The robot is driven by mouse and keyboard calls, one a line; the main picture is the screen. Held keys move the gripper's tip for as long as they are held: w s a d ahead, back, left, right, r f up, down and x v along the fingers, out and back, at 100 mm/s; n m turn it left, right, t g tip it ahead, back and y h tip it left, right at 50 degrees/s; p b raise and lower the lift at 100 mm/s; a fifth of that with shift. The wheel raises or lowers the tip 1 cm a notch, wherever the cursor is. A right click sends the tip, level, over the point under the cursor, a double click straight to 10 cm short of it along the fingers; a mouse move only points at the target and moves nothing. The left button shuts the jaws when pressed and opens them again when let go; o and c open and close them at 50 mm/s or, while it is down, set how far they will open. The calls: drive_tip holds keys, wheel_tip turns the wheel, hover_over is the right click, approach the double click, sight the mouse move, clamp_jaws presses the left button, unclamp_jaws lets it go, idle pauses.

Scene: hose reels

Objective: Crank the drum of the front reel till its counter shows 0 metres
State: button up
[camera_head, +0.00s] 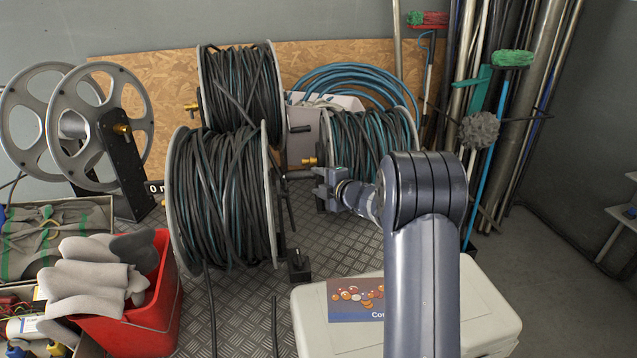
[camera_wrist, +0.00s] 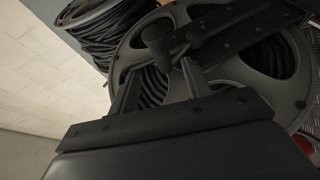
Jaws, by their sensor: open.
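The front reel (camera_head: 222,200) stands left of centre in the head view, its drum wound thick with black and teal hose. In the wrist view its grey spoked flange (camera_wrist: 225,68) fills the upper right, and a dark crank arm (camera_wrist: 245,32) crosses it. The crank's dark handle (camera_wrist: 157,42) is at my fingertips; I cannot tell whether they touch it. My gripper (camera_head: 322,184) is open at the reel's right side and also shows in the wrist view (camera_wrist: 161,72). A counter reading "0 m" (camera_head: 154,188) is partly hidden behind the front reel; I cannot tell which reel it belongs to.
Hose-filled reels stand behind (camera_head: 240,90) and to the right (camera_head: 365,140). An empty reel (camera_head: 100,125) is at the left. A red bin (camera_head: 150,310) with gloves and a white case (camera_head: 310,325) stand in front. Poles lean at the back right.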

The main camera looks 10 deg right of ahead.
drive_tip(key=w+a+f+t, duration=0.1)
drive_tip(key=w+a, duration=0.3)
drive_tip(key=w, duration=0.5)
drive_tip(key=shift+w+f+n+t+y, duration=0.3)
drive_tip(key=shift+w+f+n+y, duration=0.1)
drive_tip(key=shift+f, duration=0.3)
drive_tip(key=shift+s, duration=0.1)
drive_tip(key=shift+c, duration=0.4)
clamp_jaws()
